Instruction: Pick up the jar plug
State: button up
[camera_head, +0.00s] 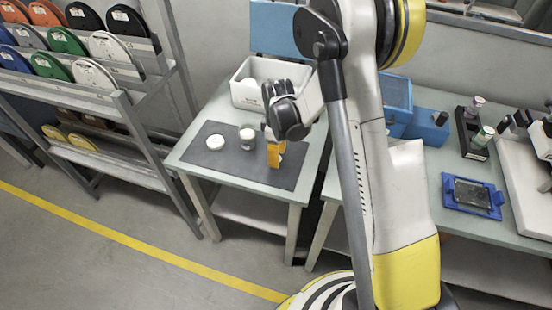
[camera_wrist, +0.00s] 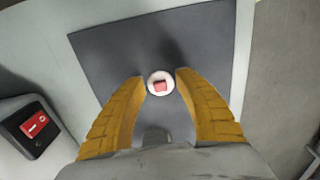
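My gripper (camera_head: 275,155) points down over the dark mat (camera_head: 206,166). Its two orange fingers (camera_wrist: 161,78) are apart in the wrist view. Between their tips is a small round white piece with a red top (camera_wrist: 161,76), apparently below them; I cannot tell if they touch it. In the head view a bit of white (camera_head: 281,158) shows beside the fingers, mostly hidden. A flat white disc (camera_head: 215,142) lies at the left of the mat, and a pale jar (camera_head: 247,138) stands upright near it. I cannot tell for certain which white piece is the jar plug.
A white bin (camera_head: 243,94) stands behind the mat with a white item inside. Blue bins (camera_head: 428,127) are on the right-hand table. Shelves stand at left. The mat's front is clear.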

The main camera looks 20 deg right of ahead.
jog(key=c, duration=0.6)
jog(key=shift+r, duration=0.1)
